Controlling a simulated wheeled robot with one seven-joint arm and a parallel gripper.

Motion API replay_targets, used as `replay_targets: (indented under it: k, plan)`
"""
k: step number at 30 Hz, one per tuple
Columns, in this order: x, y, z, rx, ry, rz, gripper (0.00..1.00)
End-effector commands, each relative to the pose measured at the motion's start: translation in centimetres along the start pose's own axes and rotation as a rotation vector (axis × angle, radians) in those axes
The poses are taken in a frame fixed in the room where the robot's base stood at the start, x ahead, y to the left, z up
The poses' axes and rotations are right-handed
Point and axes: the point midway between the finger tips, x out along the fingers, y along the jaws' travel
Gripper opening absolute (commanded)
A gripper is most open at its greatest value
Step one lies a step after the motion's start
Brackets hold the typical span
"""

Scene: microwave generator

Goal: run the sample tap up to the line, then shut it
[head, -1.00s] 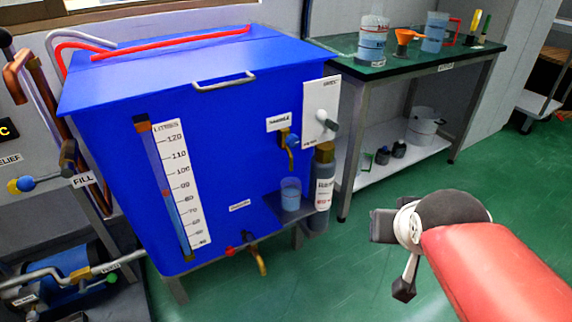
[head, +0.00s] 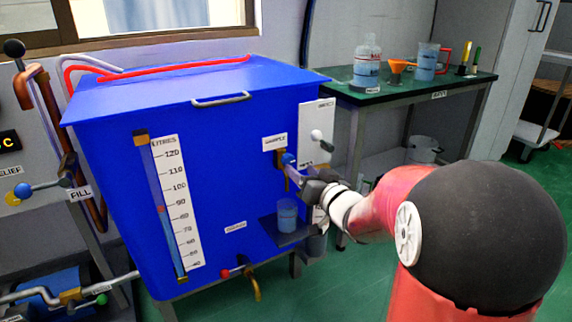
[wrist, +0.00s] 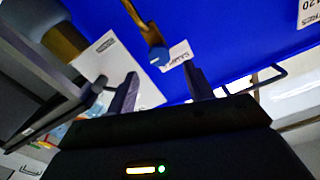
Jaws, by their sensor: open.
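The sample tap (head: 281,156), brass with a blue knob, is on the front of the blue tank (head: 232,130) under a "SAMPLE" label. In the wrist view its blue knob (wrist: 159,56) shows just beyond and between my fingers. My gripper (head: 293,171) is open and empty in front of the tap; in the wrist view my two fingers (wrist: 160,88) stand apart. I cannot tell whether they touch the knob. A clear beaker (head: 287,213) with bluish contents stands on the small shelf (head: 290,238) below the tap. Its line is too small to make out.
A white panel with a knob (head: 316,134) is just right of the tap. A red-handled drain tap (head: 240,274) is low on the tank. A green-topped bench (head: 400,92) with bottles and a jug stands at right. My arm covers part of the floor.

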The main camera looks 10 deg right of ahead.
Motion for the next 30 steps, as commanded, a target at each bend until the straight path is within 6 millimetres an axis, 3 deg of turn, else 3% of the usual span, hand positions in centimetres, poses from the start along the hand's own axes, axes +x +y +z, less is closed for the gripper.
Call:
replay_targets:
  k: [10,21,30]
  plan:
    - [5.2,0.0,0.0,-0.002,-0.001,0.001,0.52]
    - [6.0,0.0,0.0,-0.002,-0.001,0.002,0.52]
    - [6.0,0.0,0.0,-0.002,-0.001,0.002,0.15]
